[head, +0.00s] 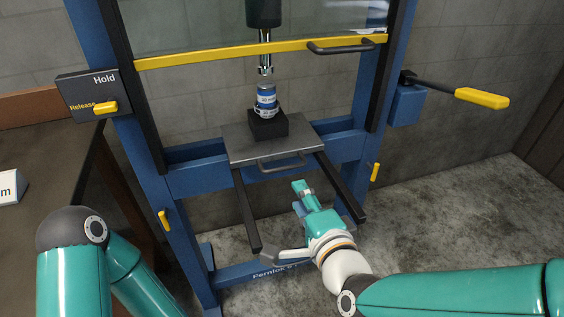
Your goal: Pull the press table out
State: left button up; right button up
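The press table (240,143) is a flat grey metal plate inside the blue press frame, with a dark bar handle (282,163) along its front edge. Two dark rails (246,210) stick out forward from under it. A black block (268,126) stands on the plate with a blue and white cylindrical part (266,100) upright on top. My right gripper (280,222) is below and in front of the handle, between the rails in the picture. Its fingers are spread, it holds nothing, and it appears apart from the handle. My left gripper is out of view.
The ram (265,58) hangs above the part. A clear guard with a yellow bar (230,52) is raised above the table. A Hold/Release switch (95,95) is on the left post, a yellow-handled lever (480,97) on the right. A workbench (60,150) stands at left.

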aim_at(283, 167)
jog(key=x, duration=1.2)
jog(key=shift+w+a+f+p, duration=0.1)
jog(key=shift+w+f+p, duration=0.15)
jog(key=shift+p, duration=0.1)
grip_shut()
